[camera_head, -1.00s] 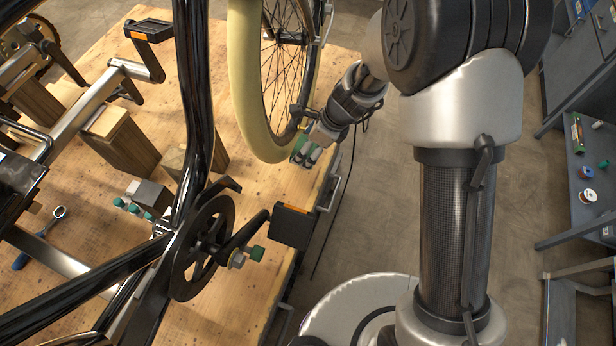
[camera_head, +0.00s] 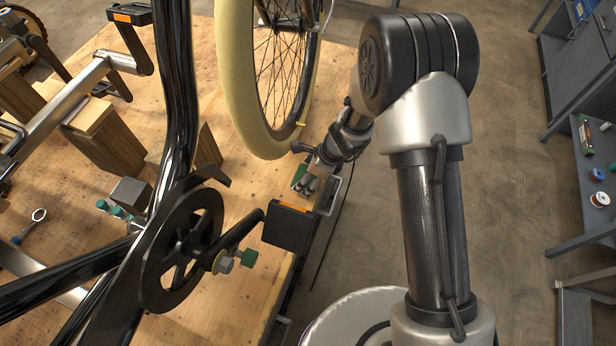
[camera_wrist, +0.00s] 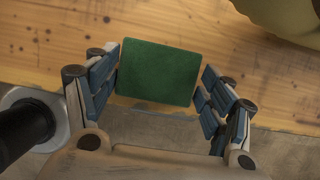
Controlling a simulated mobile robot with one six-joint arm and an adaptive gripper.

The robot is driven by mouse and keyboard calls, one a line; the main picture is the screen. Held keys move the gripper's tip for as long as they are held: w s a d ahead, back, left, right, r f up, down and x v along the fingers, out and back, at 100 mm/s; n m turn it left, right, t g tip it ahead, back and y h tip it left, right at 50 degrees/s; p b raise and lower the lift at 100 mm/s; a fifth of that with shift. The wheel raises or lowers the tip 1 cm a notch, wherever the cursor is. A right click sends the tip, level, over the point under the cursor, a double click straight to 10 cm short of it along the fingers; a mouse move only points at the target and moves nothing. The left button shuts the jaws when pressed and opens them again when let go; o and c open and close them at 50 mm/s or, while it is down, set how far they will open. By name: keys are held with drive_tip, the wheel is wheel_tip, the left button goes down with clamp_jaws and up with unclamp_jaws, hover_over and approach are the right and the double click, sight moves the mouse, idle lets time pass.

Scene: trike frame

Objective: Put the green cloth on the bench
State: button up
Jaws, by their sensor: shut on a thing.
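The green cloth, a flat dark green rectangle, is between my fingers in the wrist view (camera_wrist: 158,72). In the head view only a small green patch of the cloth (camera_head: 298,175) shows past my gripper (camera_head: 308,183). My gripper (camera_wrist: 160,66) is shut on the cloth, with a finger at each side. The wooden bench (camera_head: 245,300) lies beneath the trike frame. The gripper and cloth are at the bench's right edge, near the wheel and the pedal. I cannot tell whether the cloth touches the bench top.
The wheel with a pale yellow tyre (camera_head: 238,85) stands just beyond my gripper. A black pedal (camera_head: 288,228) is just in front of it. Wooden blocks (camera_head: 105,138) and a wrench (camera_head: 30,226) are on the left. A grey shelf unit (camera_head: 590,205) stands at the right.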

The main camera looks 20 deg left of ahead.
drive_tip(key=o, duration=1.1)
drive_tip(key=shift+r, duration=0.1)
drive_tip(key=p+v, duration=0.5)
drive_tip(key=v, duration=0.7)
drive_tip(key=s+d+r+n+t, duration=0.15)
drive_tip(key=d+r+n, duration=0.3)
drive_tip(key=r, duration=0.55)
drive_tip(key=s+d+r+n, duration=0.25)
drive_tip(key=r+n, duration=0.25)
drive_tip(key=r, duration=0.5)
drive_tip(key=s+d+r+n+t+h, duration=0.1)
drive_tip(key=s+d+r+n, duration=0.3)
drive_tip(key=s+d, duration=0.4)
drive_tip(key=s+d+r+n+t+h, duration=0.1)
drive_tip(key=s+d+r+n+h, duration=0.2)
drive_tip(key=s+d+r+n, duration=0.2)
drive_tip(key=s+d+r, duration=0.1)
drive_tip(key=s+d, duration=0.1)
drive_tip(key=shift+s+d+t, duration=0.35)
drive_tip(key=shift+s, duration=0.05)
